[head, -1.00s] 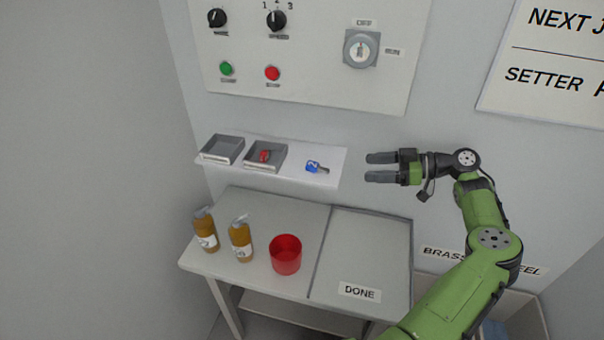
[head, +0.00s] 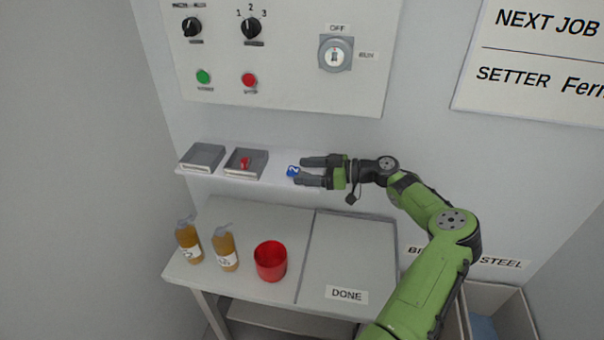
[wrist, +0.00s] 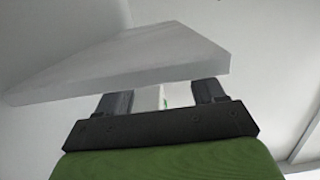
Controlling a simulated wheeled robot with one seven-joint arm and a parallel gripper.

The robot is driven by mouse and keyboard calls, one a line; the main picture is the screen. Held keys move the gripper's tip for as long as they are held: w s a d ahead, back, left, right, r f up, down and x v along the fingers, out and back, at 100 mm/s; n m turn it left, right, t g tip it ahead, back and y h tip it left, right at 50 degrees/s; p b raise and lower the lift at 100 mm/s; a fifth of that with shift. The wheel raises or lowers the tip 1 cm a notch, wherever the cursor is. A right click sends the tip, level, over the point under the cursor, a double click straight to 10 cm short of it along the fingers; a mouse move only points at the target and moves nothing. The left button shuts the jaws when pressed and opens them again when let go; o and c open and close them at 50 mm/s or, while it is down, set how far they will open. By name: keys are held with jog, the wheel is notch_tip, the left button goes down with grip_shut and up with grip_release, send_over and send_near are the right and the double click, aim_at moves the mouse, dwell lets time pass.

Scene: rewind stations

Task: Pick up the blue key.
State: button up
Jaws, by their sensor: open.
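The blue key (head: 292,171) lies near the right end of the white shelf (head: 262,180) in the head view. Its blue head shows, while the rest of it is hidden by my gripper. My gripper (head: 300,170) is open, with its two fingers pointing left at the shelf's right end and the tips beside the key's head. I cannot tell whether the fingers touch the key. In the wrist view, my gripper (wrist: 168,95) has its fingers apart at the edge of the white shelf (wrist: 130,65); the key does not show there.
Below, the table (head: 232,280) bears two amber bottles (head: 224,248) and a red cup (head: 270,260). A control panel (head: 300,85) is above the shelf.

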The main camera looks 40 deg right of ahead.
jog(key=c, duration=1.1)
jog(key=shift+r, duration=0.1)
